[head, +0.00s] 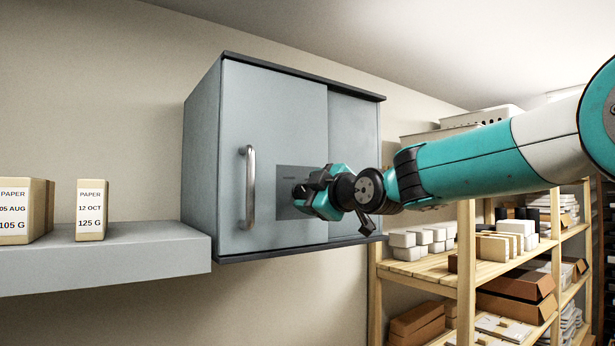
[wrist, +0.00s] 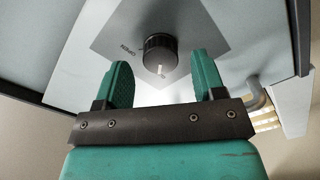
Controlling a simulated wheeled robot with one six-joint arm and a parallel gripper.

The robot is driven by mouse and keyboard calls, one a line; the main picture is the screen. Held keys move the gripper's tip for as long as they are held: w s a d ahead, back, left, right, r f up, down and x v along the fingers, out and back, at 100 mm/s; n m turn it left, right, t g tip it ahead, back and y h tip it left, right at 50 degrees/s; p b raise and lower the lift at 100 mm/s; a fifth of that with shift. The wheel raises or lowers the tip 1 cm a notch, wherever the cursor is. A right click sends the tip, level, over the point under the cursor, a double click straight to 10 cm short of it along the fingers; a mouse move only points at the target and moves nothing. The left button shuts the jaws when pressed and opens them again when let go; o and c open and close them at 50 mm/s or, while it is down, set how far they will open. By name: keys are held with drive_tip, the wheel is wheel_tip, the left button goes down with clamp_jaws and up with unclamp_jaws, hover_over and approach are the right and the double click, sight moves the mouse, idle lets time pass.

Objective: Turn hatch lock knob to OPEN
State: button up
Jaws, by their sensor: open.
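The hatch lock knob (wrist: 160,52) is black and round with a pale pointer mark, and sits on a grey plate (wrist: 205,22) in the wrist view. The word OPEN (wrist: 131,49) is printed to the left of the knob, and the pointer faces down in that picture, away from the word. My gripper (wrist: 162,78) is open, with one green finger on each side of the knob's lower part in the picture; I cannot tell whether they touch it. In the head view my gripper (head: 305,192) is at the plate (head: 288,180) on the grey cabinet door (head: 275,110) and hides the knob.
A metal handle (head: 250,187) stands out from the door, left of my gripper. A grey shelf (head: 110,258) with paper-labelled boxes (head: 91,210) is at the left. A wooden rack (head: 466,260) with boxes stands at the right. The space below the cabinet looks clear.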

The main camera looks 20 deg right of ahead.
drive_tip(key=shift+x, duration=0.85)
drive_tip(key=c, duration=0.9)
